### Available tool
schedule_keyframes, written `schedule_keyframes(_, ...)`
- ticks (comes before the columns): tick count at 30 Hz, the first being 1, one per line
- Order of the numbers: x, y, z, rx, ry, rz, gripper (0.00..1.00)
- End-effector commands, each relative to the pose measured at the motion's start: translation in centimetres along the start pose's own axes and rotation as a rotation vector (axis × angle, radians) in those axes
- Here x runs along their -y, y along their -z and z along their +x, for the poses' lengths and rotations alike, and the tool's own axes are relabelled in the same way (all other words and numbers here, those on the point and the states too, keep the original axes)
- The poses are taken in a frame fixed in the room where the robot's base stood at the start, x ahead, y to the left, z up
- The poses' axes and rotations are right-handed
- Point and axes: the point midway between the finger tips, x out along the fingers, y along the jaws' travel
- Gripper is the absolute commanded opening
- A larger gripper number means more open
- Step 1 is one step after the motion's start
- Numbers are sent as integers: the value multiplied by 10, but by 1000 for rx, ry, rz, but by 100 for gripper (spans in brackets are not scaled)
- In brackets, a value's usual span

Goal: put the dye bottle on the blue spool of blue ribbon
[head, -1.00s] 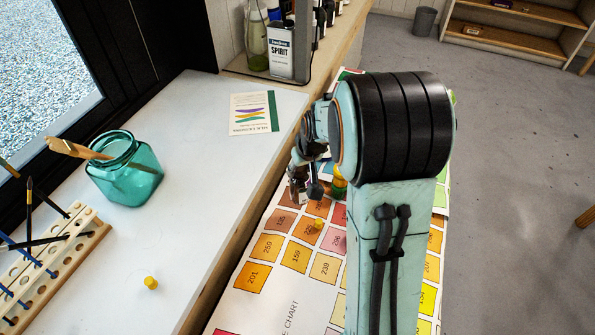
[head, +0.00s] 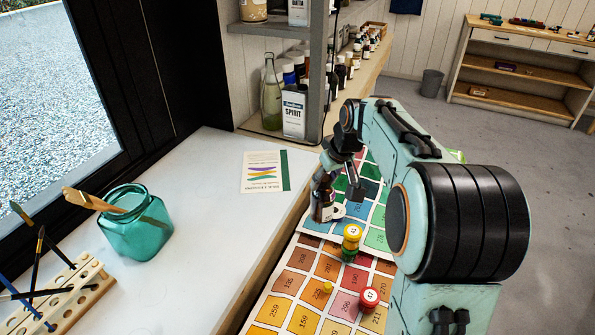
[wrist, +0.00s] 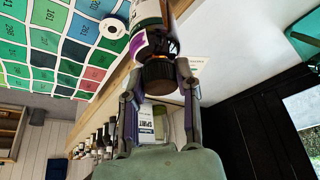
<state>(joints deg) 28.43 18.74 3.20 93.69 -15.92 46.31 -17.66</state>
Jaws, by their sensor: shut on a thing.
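The dye bottle (head: 322,208) is dark with a black cap and a pale label. My gripper (head: 325,184) is shut on it and holds it over the colour chart, beside the white bench. In the wrist view the bottle's black cap (wrist: 158,73) and white-purple label sit between my two fingers; its far end is cut off by the frame edge. A round white-topped spool with a dark centre (wrist: 113,28) lies on the chart close beside the bottle. Whether the bottle touches anything below is hidden.
A yellow spool (head: 351,231) stands on a green one, nearer the camera. A red spool (head: 369,297) and a small yellow piece (head: 327,288) are on the chart (head: 298,258). A teal jar (head: 137,238), brush rack (head: 65,297) and SPIRIT tin (head: 294,116) stand left and behind.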

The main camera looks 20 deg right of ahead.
Motion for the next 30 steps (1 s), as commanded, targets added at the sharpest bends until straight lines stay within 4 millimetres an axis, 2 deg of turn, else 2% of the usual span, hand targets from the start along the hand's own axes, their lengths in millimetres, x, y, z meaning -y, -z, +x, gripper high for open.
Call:
schedule_keyframes(1,-16,5,5,-1,-7,19,0)
schedule_keyframes(3,-35,6,12,-1,-17,43,0)
schedule_keyframes(7,-51,-5,23,-4,-32,76,0)
schedule_keyframes(10,-61,-5,29,-7,-40,90,0)
schedule_keyframes(21,-105,46,95,-9,-39,92,0)
schedule_keyframes(24,-114,50,124,-6,-39,94,0)
schedule_keyframes(27,-121,54,143,-7,-40,93,0)
schedule_keyframes(30,-125,58,150,-9,-41,91,0)
